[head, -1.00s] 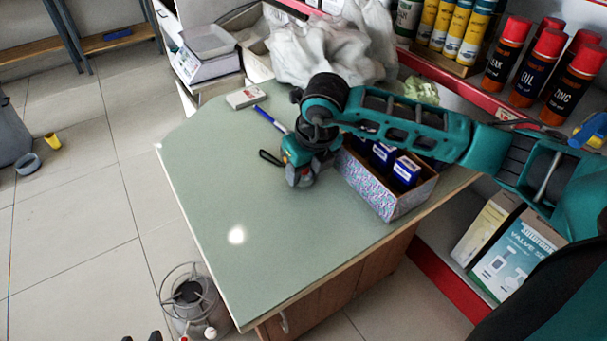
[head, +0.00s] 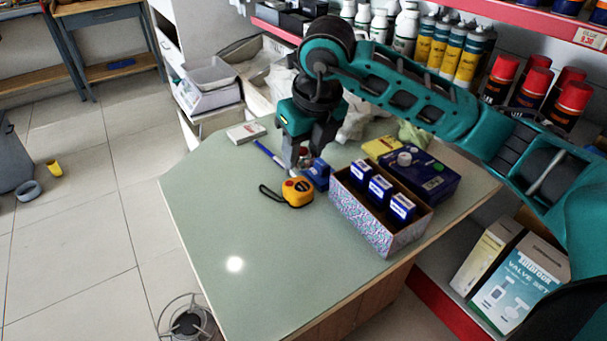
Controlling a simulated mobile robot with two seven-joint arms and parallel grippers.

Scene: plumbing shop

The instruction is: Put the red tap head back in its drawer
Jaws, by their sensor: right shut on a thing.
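My right gripper (head: 298,163) hangs fingers-down just above the back half of the green table top (head: 225,215). It is shut on a small red thing (head: 303,151), mostly hidden between the fingers, that fits the red tap head. A yellow tape measure (head: 297,192) with a black strap lies on the table just in front of it. A small blue box (head: 317,174) stands close to the right of the fingertips. I cannot make out an open drawer; the wooden side (head: 350,304) under the table is partly visible. My left gripper is out of view.
A patterned box (head: 375,222) with blue packs stands right of the gripper, before a dark blue carton (head: 425,172). A blue pen (head: 268,153) and a small white box (head: 246,133) lie at the back left. The table's front left is clear.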

